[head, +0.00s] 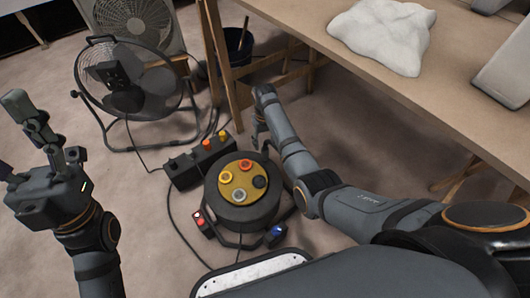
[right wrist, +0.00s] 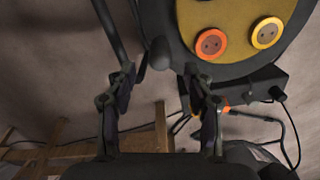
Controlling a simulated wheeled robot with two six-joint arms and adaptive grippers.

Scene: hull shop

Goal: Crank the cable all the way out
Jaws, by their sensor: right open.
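The cable reel (head: 243,211) is a black drum on the floor with a yellow disc and several coloured sockets on top. It also shows in the right wrist view (right wrist: 247,75). My right gripper (head: 260,137) is at the reel's far side, pointing down. In the right wrist view its two fingers (right wrist: 160,78) are apart. A dark rounded knob (right wrist: 160,53), which looks like the crank handle, stands just beyond the fingertips, roughly between them; contact cannot be seen. My left gripper (head: 48,145) is raised at the far left, open and empty, away from the reel.
A black box with coloured sockets (head: 185,170) lies left of the reel. Plugs with red (head: 199,219) and blue (head: 276,234) faces lie in front, with loose cables around. A fan (head: 130,85) stands behind. A wooden table (head: 440,100) overhangs the right side.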

